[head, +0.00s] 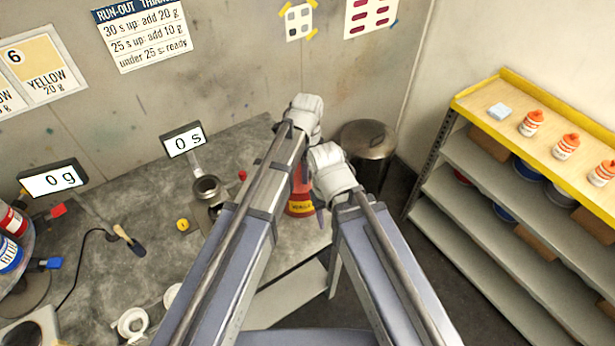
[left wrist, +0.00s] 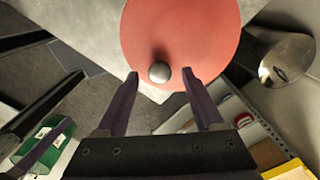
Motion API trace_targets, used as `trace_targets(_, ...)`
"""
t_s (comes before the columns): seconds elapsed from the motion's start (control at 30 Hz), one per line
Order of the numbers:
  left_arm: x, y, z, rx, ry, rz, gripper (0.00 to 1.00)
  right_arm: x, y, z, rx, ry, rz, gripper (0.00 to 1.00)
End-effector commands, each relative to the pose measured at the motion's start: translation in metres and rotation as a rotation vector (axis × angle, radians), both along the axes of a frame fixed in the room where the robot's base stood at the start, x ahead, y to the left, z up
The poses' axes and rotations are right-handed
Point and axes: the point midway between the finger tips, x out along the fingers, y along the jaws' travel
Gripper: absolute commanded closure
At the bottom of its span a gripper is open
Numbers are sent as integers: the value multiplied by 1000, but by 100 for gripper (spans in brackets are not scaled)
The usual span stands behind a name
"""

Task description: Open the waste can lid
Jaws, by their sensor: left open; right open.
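A red can (head: 300,206) with a yellow label stands on the bench, mostly hidden behind my arms. In the left wrist view its round red lid (left wrist: 208,35) fills the top middle, with a silver ball knob (left wrist: 159,72). The lid looks shut. My left gripper (left wrist: 160,78) is open, its two fingertips either side of the knob in that view; I cannot tell whether they touch it. In the head view my left gripper (head: 303,115) hides its own fingers. My right gripper (head: 330,172) is open and empty, close beside it on the right.
A metal bin (head: 368,140) stands on the floor behind the bench's right end. A cup (head: 207,190), a timer display (head: 183,140), a scale display (head: 53,178) and a brush (head: 130,240) are on the left. Shelving (head: 480,170) with orange-capped bottles stands at right.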

Motion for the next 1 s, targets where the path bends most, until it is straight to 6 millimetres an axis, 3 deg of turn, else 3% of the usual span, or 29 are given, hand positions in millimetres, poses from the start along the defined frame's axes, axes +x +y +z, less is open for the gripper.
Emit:
trace_targets(0.1,0,0,-11,0,0,0,31,0,0,-11,-1,0,2,50)
trace_targets(0.4,0,0,-10,0,0,0,31,0,0,-11,-1,0,3,50)
trace_targets(1.0,0,0,-11,0,0,0,98,0,0,-11,-1,0,3,50)
